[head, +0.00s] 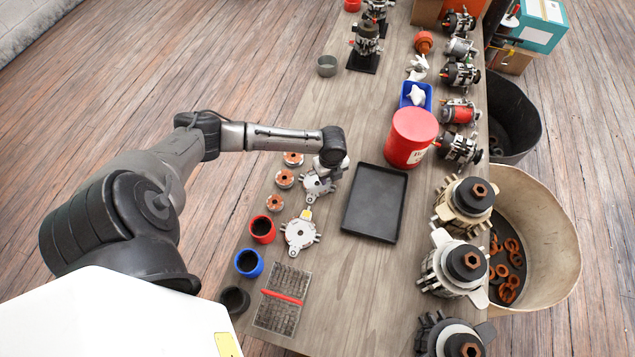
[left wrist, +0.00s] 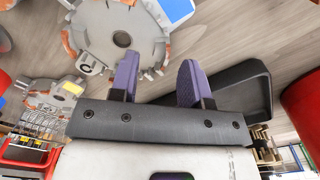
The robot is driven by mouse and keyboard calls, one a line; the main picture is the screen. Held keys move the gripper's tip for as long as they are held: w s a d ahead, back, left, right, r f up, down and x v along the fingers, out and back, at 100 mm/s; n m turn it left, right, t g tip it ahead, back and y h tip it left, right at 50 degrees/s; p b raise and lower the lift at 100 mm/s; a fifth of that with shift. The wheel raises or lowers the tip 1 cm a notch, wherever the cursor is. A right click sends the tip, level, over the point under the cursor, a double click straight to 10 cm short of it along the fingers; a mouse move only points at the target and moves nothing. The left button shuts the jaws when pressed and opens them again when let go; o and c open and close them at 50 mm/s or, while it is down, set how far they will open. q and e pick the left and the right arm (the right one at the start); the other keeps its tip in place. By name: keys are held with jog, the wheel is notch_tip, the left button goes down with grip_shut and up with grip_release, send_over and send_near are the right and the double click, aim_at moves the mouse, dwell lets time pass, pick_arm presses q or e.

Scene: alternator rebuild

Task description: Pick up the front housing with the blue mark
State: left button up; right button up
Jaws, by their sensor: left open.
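A grey, round front housing (left wrist: 105,30) with lugs, a centre hole and a blue mark (left wrist: 174,10) lies on the bench at the top of the left wrist view. In the head view this housing (head: 315,186) is partly covered by my left gripper (head: 331,168). In the left wrist view the two purple fingers of my left gripper (left wrist: 158,82) are apart with nothing between them, close beside the housing's edge. A second housing (head: 299,235) with a yellow mark lies nearer; it also shows in the left wrist view (left wrist: 48,98). My right gripper is out of view.
A black tray (head: 346,226) lies right of the housings, with a red tub (head: 411,137) behind it. Copper-wound rotor parts (head: 284,179) and red, blue and black cups line the left edge. Several alternators (head: 454,268) stand along the right edge.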

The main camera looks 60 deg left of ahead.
pick_arm(q)
jog(key=shift+f, duration=0.65)
grip_shut()
